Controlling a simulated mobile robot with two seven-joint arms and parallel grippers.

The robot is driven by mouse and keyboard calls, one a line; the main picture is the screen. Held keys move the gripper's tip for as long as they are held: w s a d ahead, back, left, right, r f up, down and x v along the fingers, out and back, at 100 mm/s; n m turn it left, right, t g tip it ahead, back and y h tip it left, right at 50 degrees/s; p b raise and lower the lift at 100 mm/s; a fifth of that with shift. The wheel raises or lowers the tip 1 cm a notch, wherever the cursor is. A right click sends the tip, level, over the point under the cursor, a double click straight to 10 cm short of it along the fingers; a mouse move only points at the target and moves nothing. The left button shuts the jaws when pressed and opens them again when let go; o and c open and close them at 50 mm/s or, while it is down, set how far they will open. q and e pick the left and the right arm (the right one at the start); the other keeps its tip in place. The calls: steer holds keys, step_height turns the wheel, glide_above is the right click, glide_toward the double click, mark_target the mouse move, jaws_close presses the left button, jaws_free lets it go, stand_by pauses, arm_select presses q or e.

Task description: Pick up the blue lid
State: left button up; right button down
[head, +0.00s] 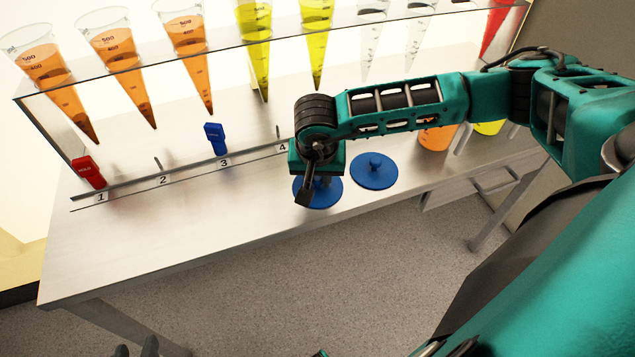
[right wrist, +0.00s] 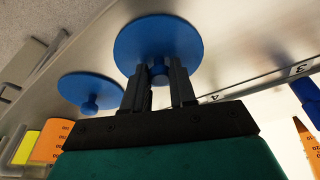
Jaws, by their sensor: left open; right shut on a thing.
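A round blue lid (head: 328,199) is at the table's front edge area, partly hidden under my right gripper (head: 314,180). In the right wrist view, my right gripper (right wrist: 159,77) is shut on the knob of this blue lid (right wrist: 155,38). I cannot tell whether the lid touches the table. A second blue lid (head: 374,178), knob up, lies on the table just to the right; it also shows in the right wrist view (right wrist: 90,88). The dark fingertips of my left gripper (head: 136,347) show at the bottom edge, apart and empty, away from the lids.
A clear shelf (head: 130,70) holds several cones of orange, yellow, clear and red contents. Below it are numbered places with a red tag (head: 88,172) and a blue tag (head: 215,138). An orange jug (head: 436,138) stands right of the lids. The table's front left (head: 150,240) is clear.

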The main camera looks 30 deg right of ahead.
mark_target(317, 179)
step_height(317, 179, up, 20)
steer(key=p, duration=0.2)
stand_by(0.4)
